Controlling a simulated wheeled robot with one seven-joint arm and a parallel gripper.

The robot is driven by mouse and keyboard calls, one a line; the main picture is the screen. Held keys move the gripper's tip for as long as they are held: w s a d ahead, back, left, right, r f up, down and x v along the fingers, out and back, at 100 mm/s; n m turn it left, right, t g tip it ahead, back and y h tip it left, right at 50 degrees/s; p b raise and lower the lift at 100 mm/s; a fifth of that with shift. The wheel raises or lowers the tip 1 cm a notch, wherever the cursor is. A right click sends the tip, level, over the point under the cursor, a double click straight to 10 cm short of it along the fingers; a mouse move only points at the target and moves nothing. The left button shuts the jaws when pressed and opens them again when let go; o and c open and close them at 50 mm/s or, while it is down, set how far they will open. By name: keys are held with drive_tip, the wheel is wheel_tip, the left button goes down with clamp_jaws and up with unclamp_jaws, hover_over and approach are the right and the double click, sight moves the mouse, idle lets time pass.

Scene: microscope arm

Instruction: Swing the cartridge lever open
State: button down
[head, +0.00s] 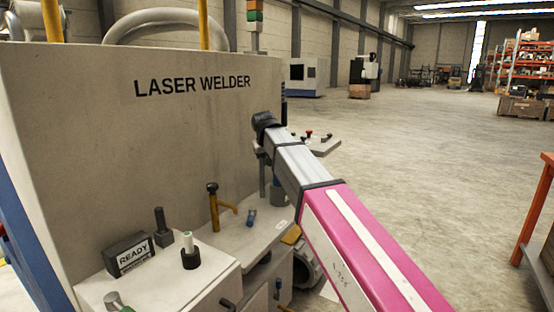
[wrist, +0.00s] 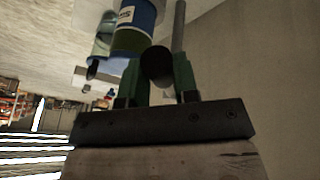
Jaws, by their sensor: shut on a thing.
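My gripper (wrist: 158,72) shows in the wrist view with two green fingers on a dark mount. It is shut on a dark round knob (wrist: 158,62), which appears to be the lever's end; the rest of the lever is hard to make out. A grey rod (wrist: 179,28) runs just beside the knob. In the head view my arm reaches to the right edge of the laser welder (head: 150,130). The fingers and their grip are too small and partly hidden there. A grey upright post (head: 262,175) stands below the arm's dark end.
A blue labelled cylinder (wrist: 135,28) is close to the fingers. Open floor (head: 430,140) lies to the right.

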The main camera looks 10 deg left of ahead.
drive_tip(key=a+m+g+h, duration=0.1)
drive_tip(key=a+m+h, duration=0.2)
drive_tip(key=a+m, duration=0.4)
drive_tip(key=shift+s+a+m, duration=0.3)
drive_tip(key=shift+s+a, duration=0.05)
drive_tip(key=shift+a, duration=0.6)
drive_tip(key=c, duration=0.9)
unclamp_jaws()
drive_tip(key=shift+o, duration=0.2)
drive_tip(key=v, duration=1.1)
drive_tip(key=shift+f, duration=0.1)
